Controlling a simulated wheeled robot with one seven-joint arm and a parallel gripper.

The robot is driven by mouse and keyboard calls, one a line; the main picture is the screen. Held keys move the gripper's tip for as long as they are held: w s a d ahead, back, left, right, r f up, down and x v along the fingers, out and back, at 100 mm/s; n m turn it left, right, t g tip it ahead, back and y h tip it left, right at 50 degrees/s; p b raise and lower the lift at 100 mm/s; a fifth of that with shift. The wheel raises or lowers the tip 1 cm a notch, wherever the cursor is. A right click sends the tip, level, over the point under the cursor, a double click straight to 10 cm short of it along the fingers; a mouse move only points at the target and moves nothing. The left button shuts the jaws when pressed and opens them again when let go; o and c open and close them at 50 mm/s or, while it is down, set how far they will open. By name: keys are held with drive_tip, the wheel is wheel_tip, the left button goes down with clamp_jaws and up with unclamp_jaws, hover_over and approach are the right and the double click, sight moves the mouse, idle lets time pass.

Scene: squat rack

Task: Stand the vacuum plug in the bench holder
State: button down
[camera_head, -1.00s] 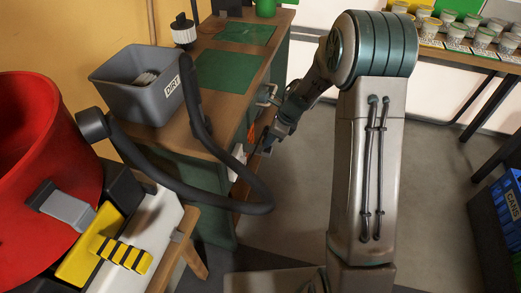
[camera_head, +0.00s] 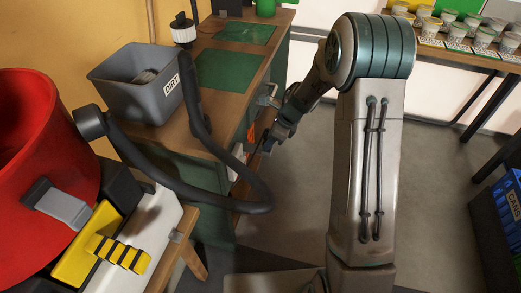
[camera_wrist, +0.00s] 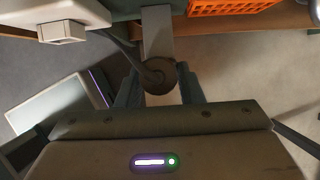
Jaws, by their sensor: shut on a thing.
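My gripper (camera_wrist: 158,92) is shut on a round brown, dark-centred piece (camera_wrist: 160,70), which looks like the vacuum plug. A dark cable (camera_wrist: 118,42) runs from it up and left. A pale grey upright strip (camera_wrist: 157,35) shows just beyond the plug; I cannot tell whether they touch. In the head view my gripper (camera_head: 268,142) is low beside the bench's (camera_head: 225,150) right side, and the plug is too small to make out. A white box with a square pale fitting (camera_wrist: 62,31) is at the wrist view's upper left. I cannot identify the holder with certainty.
An orange crate (camera_wrist: 228,7) is close at the wrist view's top right. A grey DIRT bin (camera_head: 130,100) stands on the bench, with a black hose (camera_head: 225,203) looping out beside it. A red drum (camera_head: 35,150) is at left. Open floor (camera_head: 300,200) lies right of the bench.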

drive_tip(key=shift+f, duration=0.45)
drive_tip(key=c, duration=0.9)
unclamp_jaws()
drive_tip(key=shift+r, duration=0.1)
drive_tip(key=shift+r+p, duration=3.85)
drive_tip(key=shift+r, duration=0.6)
